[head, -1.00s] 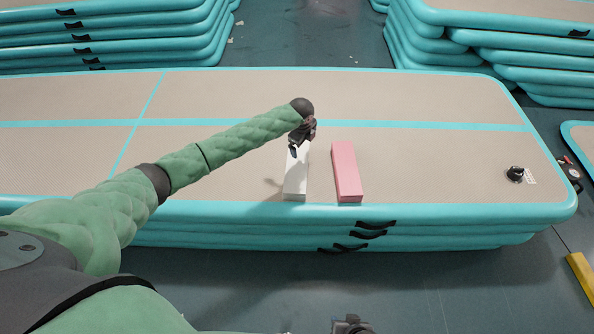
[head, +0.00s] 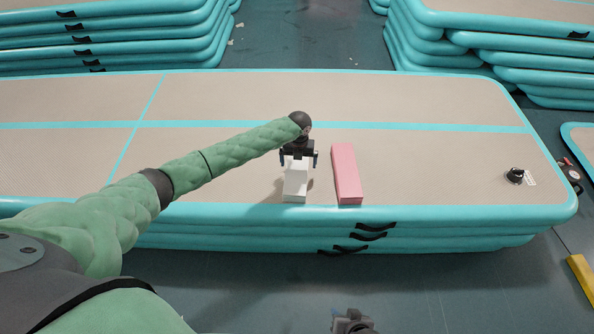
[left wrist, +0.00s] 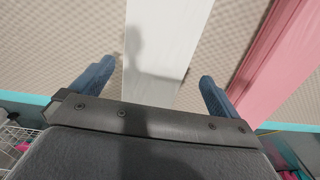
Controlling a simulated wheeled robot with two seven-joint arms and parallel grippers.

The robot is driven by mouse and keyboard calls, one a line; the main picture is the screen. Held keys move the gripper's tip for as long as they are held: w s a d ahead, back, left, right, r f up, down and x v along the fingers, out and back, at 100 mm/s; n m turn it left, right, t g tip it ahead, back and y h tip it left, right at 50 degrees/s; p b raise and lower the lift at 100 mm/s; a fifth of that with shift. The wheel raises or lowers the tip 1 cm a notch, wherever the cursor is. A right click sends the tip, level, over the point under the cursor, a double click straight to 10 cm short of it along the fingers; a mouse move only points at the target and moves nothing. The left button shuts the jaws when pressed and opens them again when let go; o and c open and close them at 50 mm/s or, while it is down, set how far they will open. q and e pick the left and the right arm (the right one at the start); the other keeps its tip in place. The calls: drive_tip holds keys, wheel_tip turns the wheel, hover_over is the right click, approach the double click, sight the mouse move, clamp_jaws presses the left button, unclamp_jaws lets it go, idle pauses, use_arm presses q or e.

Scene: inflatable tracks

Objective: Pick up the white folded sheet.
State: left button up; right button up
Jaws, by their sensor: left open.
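The white folded sheet (head: 295,185) is a long white block lying flat on the beige top of the inflatable track, near its front edge. My left gripper (head: 299,160) is over its far part, open, with one finger to each side. In the left wrist view the white sheet (left wrist: 160,50) runs between the two blue fingers of the left gripper (left wrist: 155,85), with a gap on both sides. The gripper's shadow falls on the sheet. My right gripper (head: 352,323) shows only in part at the bottom edge of the head view; its jaws cannot be made out.
A pink block (head: 346,175) lies close to the right of the white sheet, roughly parallel. The inflatable track (head: 430,165) is otherwise mostly bare, with a small black valve (head: 515,176) at its right end. More stacked tracks (head: 110,35) stand behind.

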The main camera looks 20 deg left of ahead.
sight(297, 166)
use_arm(q)
drive_tip(key=shift+w+a+f, duration=0.15)
drive_tip(key=shift+a+f, duration=0.05)
drive_tip(key=shift+f, duration=1.1)
drive_tip(key=shift+w+a+f, duration=0.1)
drive_tip(key=shift+a+f, duration=0.05)
drive_tip(key=shift+f, duration=1.1)
drive_tip(key=c, duration=1.3)
drive_tip(key=shift+c, duration=0.7)
drive_tip(key=shift+r, duration=0.15)
